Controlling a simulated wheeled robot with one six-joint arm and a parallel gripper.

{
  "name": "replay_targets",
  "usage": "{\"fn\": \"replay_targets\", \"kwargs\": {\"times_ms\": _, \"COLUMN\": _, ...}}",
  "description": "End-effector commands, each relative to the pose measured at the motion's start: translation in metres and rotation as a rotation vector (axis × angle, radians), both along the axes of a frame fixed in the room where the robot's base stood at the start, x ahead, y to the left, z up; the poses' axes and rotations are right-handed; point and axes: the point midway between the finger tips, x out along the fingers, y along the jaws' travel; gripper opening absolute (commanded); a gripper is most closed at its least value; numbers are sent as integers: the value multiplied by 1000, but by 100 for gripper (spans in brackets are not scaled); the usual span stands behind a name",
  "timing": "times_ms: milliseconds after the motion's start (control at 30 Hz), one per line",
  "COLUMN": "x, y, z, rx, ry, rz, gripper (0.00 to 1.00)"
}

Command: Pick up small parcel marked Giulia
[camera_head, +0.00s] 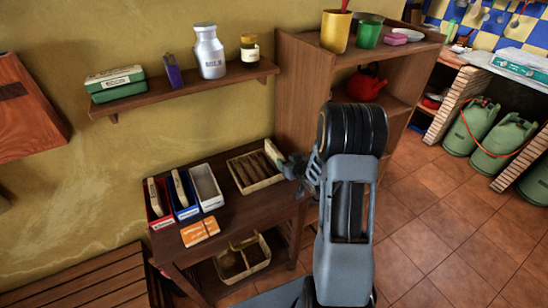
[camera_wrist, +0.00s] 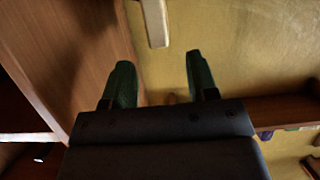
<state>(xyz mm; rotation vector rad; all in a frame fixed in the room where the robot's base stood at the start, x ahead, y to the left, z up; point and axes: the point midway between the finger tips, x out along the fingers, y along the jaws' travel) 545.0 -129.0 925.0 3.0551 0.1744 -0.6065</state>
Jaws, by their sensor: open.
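Two small beige parcels stand on edge, one in the red bin (camera_head: 157,213) and one in the blue bin (camera_head: 186,212); these are the left parcel (camera_head: 154,196) and the right parcel (camera_head: 180,188). I cannot read a name on either. My gripper (camera_head: 282,161) is over the right end of the side table, right of the bins and by the slatted tray. In the wrist view my gripper (camera_wrist: 160,84) shows two green fingers, apart with nothing between them. A pale block (camera_wrist: 156,24) shows beyond them at the top; I cannot tell whether it is a parcel.
A white bin (camera_head: 207,186) stands right of the blue one. Orange cards (camera_head: 200,231) lie in front. A tray with dark rods (camera_head: 238,183) is behind. A wall shelf (camera_head: 181,93) with a milk can (camera_head: 208,52) hangs above. A wooden shelf unit (camera_head: 292,95) stands close to my arm.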

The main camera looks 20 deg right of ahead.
Motion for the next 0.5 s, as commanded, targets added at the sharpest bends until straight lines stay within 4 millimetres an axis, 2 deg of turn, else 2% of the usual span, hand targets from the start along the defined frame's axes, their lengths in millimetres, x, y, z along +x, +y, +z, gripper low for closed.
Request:
{"fn": "replay_targets", "kwargs": {"times_ms": 333, "x": 36, "y": 4, "z": -15, "rx": 0, "ry": 1, "rz": 2, "gripper": 53}}
{"fn": "replay_targets", "kwargs": {"times_ms": 500, "x": 46, "y": 5, "z": -20, "rx": 0, "ry": 2, "rz": 0, "gripper": 53}}
